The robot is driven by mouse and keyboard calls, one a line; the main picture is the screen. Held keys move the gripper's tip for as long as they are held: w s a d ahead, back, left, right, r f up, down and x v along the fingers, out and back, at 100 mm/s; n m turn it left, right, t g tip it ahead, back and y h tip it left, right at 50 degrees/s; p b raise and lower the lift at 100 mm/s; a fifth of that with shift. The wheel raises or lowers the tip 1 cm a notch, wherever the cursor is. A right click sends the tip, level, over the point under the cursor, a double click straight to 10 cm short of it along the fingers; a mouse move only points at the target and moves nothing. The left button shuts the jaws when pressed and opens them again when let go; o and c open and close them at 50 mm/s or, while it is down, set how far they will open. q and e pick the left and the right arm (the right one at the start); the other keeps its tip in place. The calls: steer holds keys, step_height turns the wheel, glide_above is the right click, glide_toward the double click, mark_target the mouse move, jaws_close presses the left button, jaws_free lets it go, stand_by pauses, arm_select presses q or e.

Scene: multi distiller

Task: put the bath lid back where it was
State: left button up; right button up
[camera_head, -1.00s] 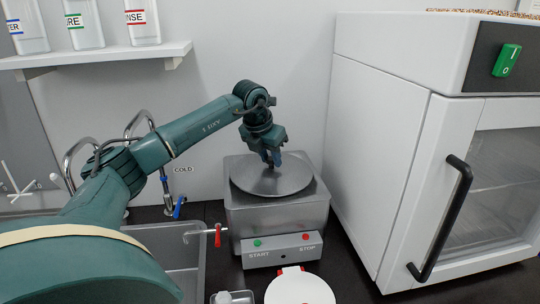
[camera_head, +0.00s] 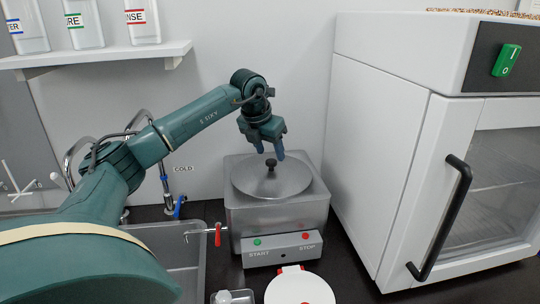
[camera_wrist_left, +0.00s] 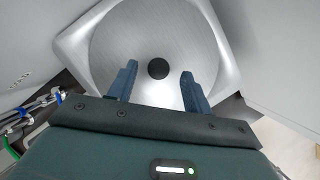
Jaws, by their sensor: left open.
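The bath lid (camera_head: 291,181) is a round grey metal disc with a black knob (camera_head: 271,164). It lies on top of the square metal bath (camera_head: 290,216) and covers its round opening. My left gripper (camera_head: 269,155) is open and empty, just above the knob. In the left wrist view the black knob (camera_wrist_left: 158,68) shows between and beyond the two blue fingers, apart from both. The lid (camera_wrist_left: 130,40) looks seated within the bath's rim (camera_wrist_left: 72,45). My right gripper is not in view.
A panel with START and STOP buttons (camera_head: 283,249) is on the bath's front. A white cabinet (camera_head: 385,150) with a black handle stands close on the right. A sink (camera_head: 170,243) and taps are on the left. A white round thing (camera_head: 300,288) lies in front.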

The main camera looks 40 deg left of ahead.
arm_select(q)
steer(key=v, duration=1)
steer(key=shift+s+r+b, duration=0.15)
steer(key=shift+s+b, duration=0.05)
steer(key=shift+b, duration=0.15)
steer(key=shift+d, duration=0.1)
